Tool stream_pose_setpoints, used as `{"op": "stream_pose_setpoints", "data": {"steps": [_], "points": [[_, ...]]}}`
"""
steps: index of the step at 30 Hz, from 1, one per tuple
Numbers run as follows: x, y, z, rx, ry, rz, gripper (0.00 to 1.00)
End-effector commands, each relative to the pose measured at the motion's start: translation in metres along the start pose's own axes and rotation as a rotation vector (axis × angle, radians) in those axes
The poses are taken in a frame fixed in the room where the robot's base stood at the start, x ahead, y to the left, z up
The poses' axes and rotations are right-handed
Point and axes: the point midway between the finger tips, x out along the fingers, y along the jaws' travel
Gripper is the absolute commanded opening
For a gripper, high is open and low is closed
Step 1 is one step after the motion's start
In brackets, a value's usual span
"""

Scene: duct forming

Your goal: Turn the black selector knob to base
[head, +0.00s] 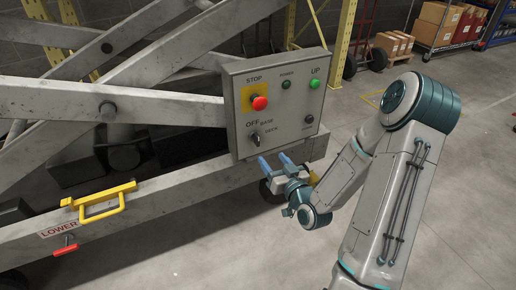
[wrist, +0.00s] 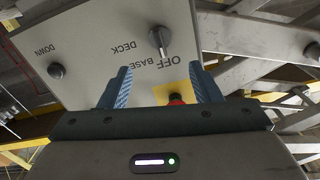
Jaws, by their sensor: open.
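The black selector knob (head: 254,138) sits low on the left of the grey control panel (head: 292,128), by the labels OFF, BASE and DECK. In the wrist view the panel looks upside down, and the knob (wrist: 157,40) shows a pale bar that appears to point toward OFF. My gripper (head: 275,160) is open and empty, with blue fingers just below the panel's lower edge. In the wrist view the fingers (wrist: 162,76) stand either side of the BASE label, with the knob beyond their tips. The fingers do not appear to touch the knob.
A red stop button (head: 259,103) on a yellow plate sits above the knob. A green UP button (head: 314,84) and a dark DOWN button (head: 309,119) are on the right. A yellow handle (head: 100,204) and red LOWER lever (head: 66,249) are on the lift frame.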

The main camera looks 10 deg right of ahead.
Motion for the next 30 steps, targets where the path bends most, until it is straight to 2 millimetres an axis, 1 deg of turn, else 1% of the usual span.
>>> {"op": "stream_pose_setpoints", "data": {"steps": [1, 6, 12, 15, 21, 28, 29, 30], "points": [[0.014, 0.000, 0.001, -0.001, 0.003, -0.003, 0.57], [0.052, -0.001, 0.001, 0.000, 0.002, -0.003, 0.57], [0.088, 0.000, 0.001, 0.000, 0.003, -0.002, 0.57], [0.099, 0.000, 0.001, 0.000, 0.002, 0.000, 0.57], [0.109, 0.000, 0.000, 0.001, 0.000, 0.000, 0.57], [0.110, 0.000, 0.000, 0.001, 0.000, 0.000, 0.57], [0.110, 0.000, 0.000, 0.000, 0.000, 0.000, 0.52], [0.110, 0.000, 0.000, 0.000, 0.000, 0.000, 0.41]]}}
